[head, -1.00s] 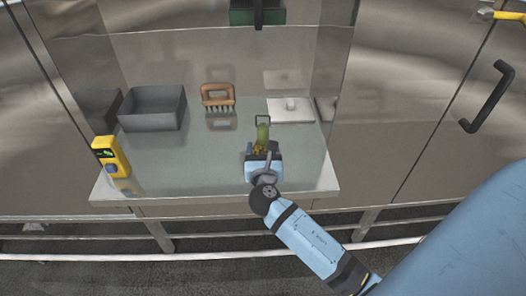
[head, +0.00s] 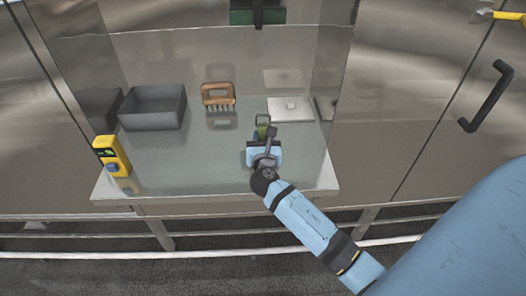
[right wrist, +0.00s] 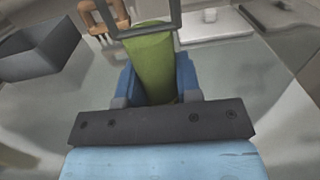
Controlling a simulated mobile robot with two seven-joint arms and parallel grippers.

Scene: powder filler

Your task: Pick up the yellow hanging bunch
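A yellow-green bunch (head: 263,132) with a dark rectangular wire handle stands up from the bench, right of its middle. It also shows large in the right wrist view (right wrist: 151,65). My right gripper (head: 264,150) is low over the bench at the near side of the bunch. In the right wrist view its blue fingers (right wrist: 157,80) stand on either side of the bunch's lower part. Whether both fingers press on it cannot be told. The bunch's lower end is hidden by my gripper. My left gripper is not in view.
A grey open bin (head: 152,107) stands at the back left, and a brown-handled brush (head: 218,97) right of it. A white flat scale (head: 290,109) lies at the back right. A yellow device (head: 112,156) stands at the front left. Clear side panels flank the bench; its middle left is free.

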